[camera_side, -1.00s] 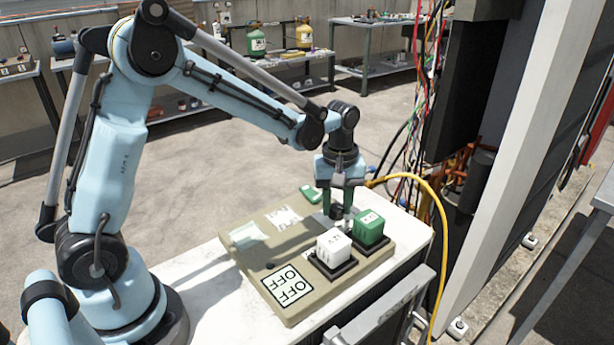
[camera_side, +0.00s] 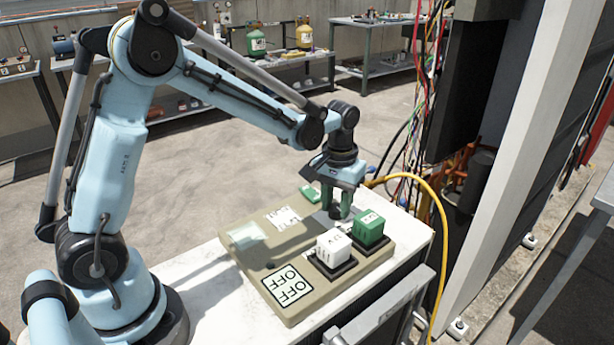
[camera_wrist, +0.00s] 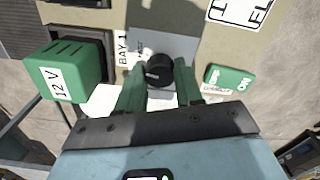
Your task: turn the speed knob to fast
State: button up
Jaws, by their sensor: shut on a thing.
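The speed knob (camera_wrist: 159,68) is a round black knob with a pale pointer mark, on a grey plate (camera_wrist: 180,45) of the panel in the wrist view. Small lettering on the plate beside it is too small to read surely. My gripper (camera_wrist: 160,80) has its two green fingers on either side of the knob and is shut on it. In the side view my gripper (camera_side: 341,208) points down at the far right part of the beige panel (camera_side: 255,270). The fingers mostly hide the knob there.
A green block (camera_side: 369,226) and a white block (camera_side: 334,242) stand in black bases close in front of my gripper. A green block marked 12 V (camera_wrist: 65,78) is left in the wrist view, a green ON piece (camera_wrist: 229,79) right. A yellow hose (camera_side: 432,190) arches at right.

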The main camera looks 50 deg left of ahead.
aim_at(336, 207)
jog(key=shift+m, duration=2.2)
jog(key=o, duration=1)
jog(key=shift+o, duration=0.2)
notch_tip(336, 207, up, 12)
